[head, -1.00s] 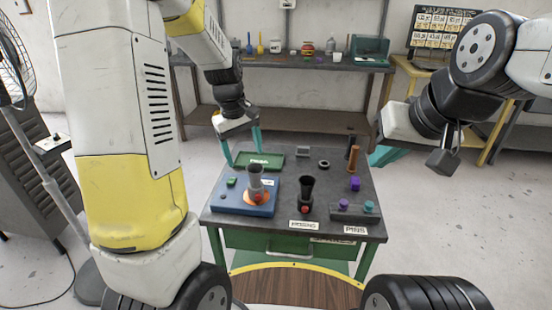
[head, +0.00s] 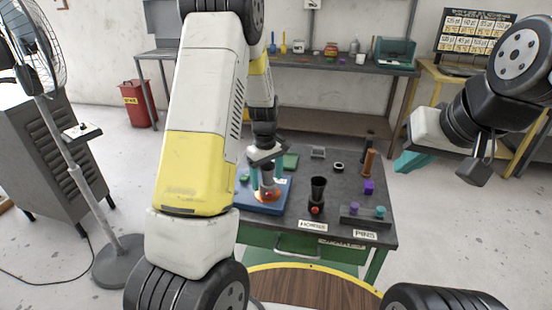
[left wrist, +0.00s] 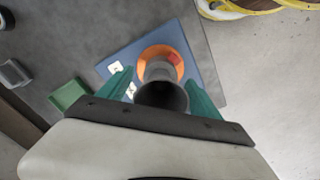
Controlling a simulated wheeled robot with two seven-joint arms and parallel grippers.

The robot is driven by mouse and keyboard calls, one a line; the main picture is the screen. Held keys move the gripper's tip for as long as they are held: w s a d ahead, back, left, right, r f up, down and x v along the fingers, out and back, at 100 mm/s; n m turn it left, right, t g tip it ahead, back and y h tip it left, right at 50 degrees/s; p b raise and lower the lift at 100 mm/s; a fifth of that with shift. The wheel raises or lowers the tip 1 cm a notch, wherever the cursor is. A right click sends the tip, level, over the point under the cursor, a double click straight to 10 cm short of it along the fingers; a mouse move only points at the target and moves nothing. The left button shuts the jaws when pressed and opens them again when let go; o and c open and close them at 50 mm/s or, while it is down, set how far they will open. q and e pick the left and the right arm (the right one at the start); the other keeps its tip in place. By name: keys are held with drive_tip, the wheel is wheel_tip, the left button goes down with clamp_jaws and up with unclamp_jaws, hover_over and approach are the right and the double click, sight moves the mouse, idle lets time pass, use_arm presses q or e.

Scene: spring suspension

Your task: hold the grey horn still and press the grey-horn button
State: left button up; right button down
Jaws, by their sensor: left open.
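The grey horn (head: 267,178) stands upright on an orange disc (left wrist: 150,52) on the blue board (head: 250,206). Its red button (head: 267,195) sits at its foot, and the button also shows in the left wrist view (left wrist: 174,58). My left gripper (head: 267,182) is open, pointing down over the horn, with one teal finger on each side. In the left wrist view the horn's dark mouth (left wrist: 162,97) lies between the fingers; I cannot tell whether they touch it. My right gripper (head: 408,162) hangs in the air right of the table, its jaw gap hidden.
A black horn (head: 318,186) with a red button (head: 316,209) stands to the right of the board. A pin block (head: 363,217), a purple piece (head: 369,187) and an orange-brown handle (head: 369,163) are farther right.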

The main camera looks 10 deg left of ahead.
use_arm(q)
drive_tip(key=shift+f, duration=1.25)
clamp_jaws()
idle(2.4)
